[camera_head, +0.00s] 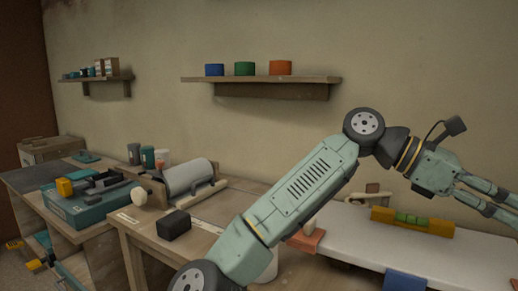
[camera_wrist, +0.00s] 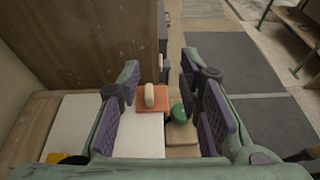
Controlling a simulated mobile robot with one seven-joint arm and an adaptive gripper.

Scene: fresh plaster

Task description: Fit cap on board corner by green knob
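The white board (camera_head: 430,240) lies on the bench at the lower right, and also shows in the wrist view (camera_wrist: 135,135). An orange cap-like piece with a cream knob (camera_wrist: 153,99) sits at a corner of the board; its orange part shows in the head view (camera_head: 306,241). Right beside it in the wrist view is a round green knob (camera_wrist: 180,113) above a tan block (camera_wrist: 182,138), just off the board's edge. My gripper (camera_wrist: 168,97) is open and empty, its purple pads wide apart to either side of both. In the head view its fingers are cut off at the right edge.
A yellow level (camera_head: 411,221) lies on the board. A blue piece (camera_head: 404,281) is at the board's front edge. A black block (camera_head: 173,224) and a large roller (camera_head: 188,176) are on the bench to the left. A wall shelf (camera_head: 262,80) hangs behind.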

